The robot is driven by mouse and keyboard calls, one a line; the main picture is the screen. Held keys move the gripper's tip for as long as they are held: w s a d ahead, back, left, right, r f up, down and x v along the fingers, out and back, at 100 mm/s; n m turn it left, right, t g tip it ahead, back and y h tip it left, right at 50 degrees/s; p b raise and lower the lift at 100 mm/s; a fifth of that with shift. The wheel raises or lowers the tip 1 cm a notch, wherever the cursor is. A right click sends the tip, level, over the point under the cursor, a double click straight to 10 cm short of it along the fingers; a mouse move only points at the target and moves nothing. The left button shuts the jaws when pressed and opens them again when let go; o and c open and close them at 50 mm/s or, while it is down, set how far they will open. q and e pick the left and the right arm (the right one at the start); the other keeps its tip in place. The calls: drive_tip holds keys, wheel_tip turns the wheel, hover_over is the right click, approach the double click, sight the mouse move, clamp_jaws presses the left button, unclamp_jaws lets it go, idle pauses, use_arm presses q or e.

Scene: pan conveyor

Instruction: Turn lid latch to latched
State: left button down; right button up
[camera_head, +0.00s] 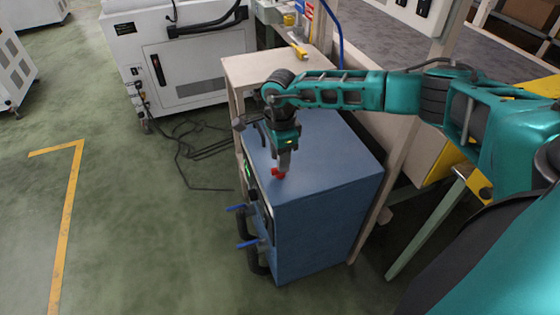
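A blue box-shaped unit (330,185) stands on the floor in the middle of the view, with a flat lid on top. A small red piece (278,174), likely the lid latch, sits at the lid's front left edge. My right gripper (281,170) points down with its fingertips at the red piece. The fingers hide part of it, and I cannot tell whether they are closed on it or which way the latch is turned. My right arm reaches in from the right across the lid. My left gripper is not in view.
Blue-handled valves (247,243) and dark hoses stick out of the unit's front left side. A wooden frame (262,68) stands close behind it. A white machine (182,62) and loose black cables lie beyond. Green floor (130,210) on the left is clear.

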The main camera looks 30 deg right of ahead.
wheel_tip(320, 180, up, 10)
drive_tip(key=shift+p, duration=0.45)
